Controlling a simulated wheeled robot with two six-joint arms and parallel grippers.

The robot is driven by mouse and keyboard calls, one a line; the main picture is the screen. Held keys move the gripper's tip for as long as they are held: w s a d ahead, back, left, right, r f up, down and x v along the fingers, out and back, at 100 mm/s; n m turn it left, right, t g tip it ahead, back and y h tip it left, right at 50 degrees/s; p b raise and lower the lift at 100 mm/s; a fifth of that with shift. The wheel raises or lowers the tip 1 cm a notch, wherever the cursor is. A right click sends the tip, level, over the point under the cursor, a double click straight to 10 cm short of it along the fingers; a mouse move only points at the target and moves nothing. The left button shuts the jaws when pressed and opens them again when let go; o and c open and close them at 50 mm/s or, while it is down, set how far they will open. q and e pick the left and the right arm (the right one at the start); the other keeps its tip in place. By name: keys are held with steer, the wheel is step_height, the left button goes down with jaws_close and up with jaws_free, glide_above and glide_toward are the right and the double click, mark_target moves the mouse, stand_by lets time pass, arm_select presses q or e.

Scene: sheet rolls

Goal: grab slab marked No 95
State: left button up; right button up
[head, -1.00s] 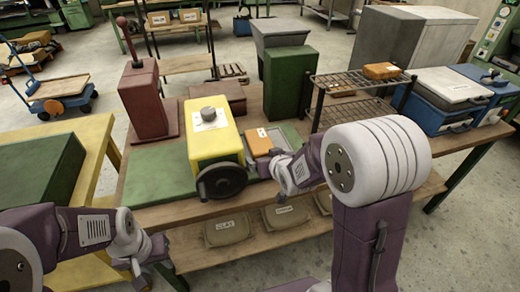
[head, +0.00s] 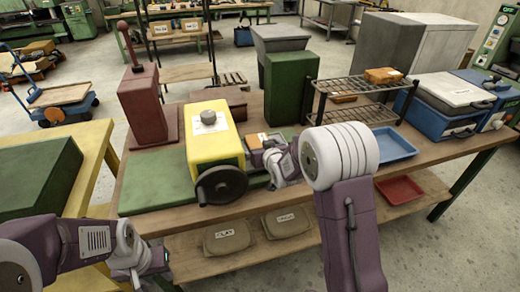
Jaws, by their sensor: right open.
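An orange-brown slab (head: 254,141) with a small pale label lies just right of the yellow machine, partly hidden by my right gripper. Another orange slab (head: 383,75) with a label lies on top of the wire rack (head: 352,87), and one more (head: 343,98) shows on the shelf below. No slab number is readable. My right gripper (head: 266,160) is open, right at the slab beside the yellow machine; I cannot tell whether they touch. My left gripper (head: 150,262) is low at the left, away from the slabs; its jaws are unclear.
The yellow machine (head: 213,147) with its black handwheel (head: 221,185) stands close left of my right gripper. A green block (head: 291,85) is behind. A blue tray (head: 388,145) lies on the bench; a red tray (head: 399,189) and clay bags (head: 226,237) are on the lower shelf.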

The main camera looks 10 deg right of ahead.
mark_target(260, 144)
steer(key=shift+x, duration=0.9)
steer(key=shift+s, duration=0.15)
steer(key=shift+c, duration=0.3)
steer(key=shift+r, duration=0.1)
steer(key=c, duration=2)
steer(key=shift+o, duration=0.2)
step_height(260, 144, up, 4)
steer(key=shift+r+p, duration=0.1)
steer(key=shift+p, duration=0.45)
steer(key=s+d+r+p, duration=0.3)
steer(key=s+d+r, duration=0.3)
steer(key=d, duration=0.3)
steer(key=shift+s+d+r, duration=0.15)
steer(key=shift+s+r, duration=0.25)
steer(key=shift+s, duration=0.1)
